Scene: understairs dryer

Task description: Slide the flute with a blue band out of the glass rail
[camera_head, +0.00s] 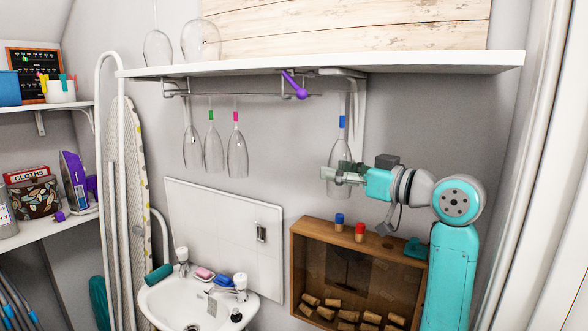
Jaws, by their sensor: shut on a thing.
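The flute with a blue band (341,152) hangs upside down under the right part of the glass rail (260,94). Its blue band (342,122) is on the stem, above the bowl. My gripper (340,175) is shut on the bowl of this flute, coming from the right. The flute looks upright, and its foot is up at the rail by the white bracket. I cannot tell how the foot sits in the rail. Other flutes hang at the left of the rail: one with a green band (212,148), one with a pink band (237,150) and one with no clear band (192,146).
A purple item (296,86) sits at the rail between the flutes. The white shelf (420,62) above carries two glasses (200,42). Below my gripper is a wooden box (300,262) with corks and a blue and a red stopper on top. A sink (190,308) is lower left.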

